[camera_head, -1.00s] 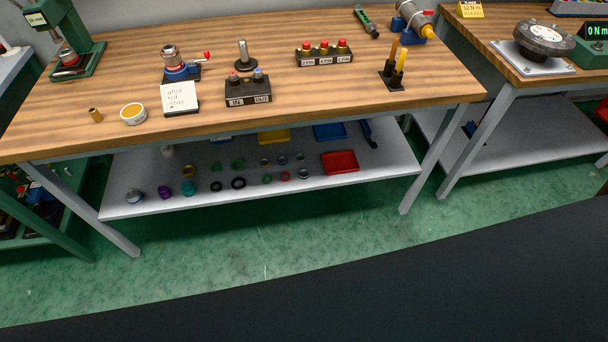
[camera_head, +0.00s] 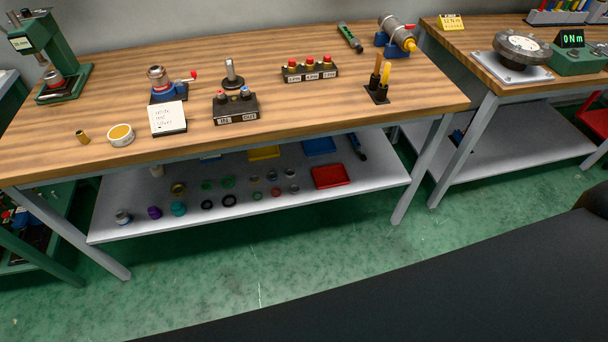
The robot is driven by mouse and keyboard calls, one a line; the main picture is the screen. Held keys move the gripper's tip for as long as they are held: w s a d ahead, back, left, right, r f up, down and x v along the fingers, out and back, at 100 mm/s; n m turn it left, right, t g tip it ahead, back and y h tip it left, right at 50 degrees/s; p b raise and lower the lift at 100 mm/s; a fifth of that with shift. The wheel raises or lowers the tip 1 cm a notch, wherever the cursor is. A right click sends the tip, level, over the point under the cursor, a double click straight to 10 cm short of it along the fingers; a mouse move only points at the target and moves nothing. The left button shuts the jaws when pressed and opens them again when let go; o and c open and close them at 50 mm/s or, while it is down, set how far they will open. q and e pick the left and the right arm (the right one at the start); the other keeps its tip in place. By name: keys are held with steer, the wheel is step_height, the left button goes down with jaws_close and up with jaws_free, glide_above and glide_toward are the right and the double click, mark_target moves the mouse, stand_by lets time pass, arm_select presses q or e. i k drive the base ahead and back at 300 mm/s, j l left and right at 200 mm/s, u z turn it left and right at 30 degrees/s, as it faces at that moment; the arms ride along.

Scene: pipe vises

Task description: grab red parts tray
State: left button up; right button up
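The red parts tray (camera_head: 331,177) is a shallow rectangular tray. It sits on the right part of the grey lower shelf (camera_head: 280,206) under the wooden bench, close to the shelf's front edge, and looks empty. Neither of my grippers is in view. A dark surface fills the bottom right of the view, well in front of the bench.
The wooden bench top (camera_head: 300,115) overhangs the shelf. Several small rings and fittings lie left of the tray. A yellow tray (camera_head: 264,153) and a blue tray (camera_head: 319,146) are behind it. A bench leg (camera_head: 420,170) stands to the right. Green floor in front is clear.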

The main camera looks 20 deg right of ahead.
mark_target(336, 175)
steer(key=i+l+u, duration=0.15)
steer(key=l, duration=0.75)
steer(key=i+l+u, duration=0.15)
steer(key=l, duration=0.8)
steer(key=i+l+u, duration=0.15)
steer(key=l, duration=0.8)
steer(key=i+l+u, duration=0.15)
steer(key=l, duration=0.85)
steer(key=k, duration=0.05)
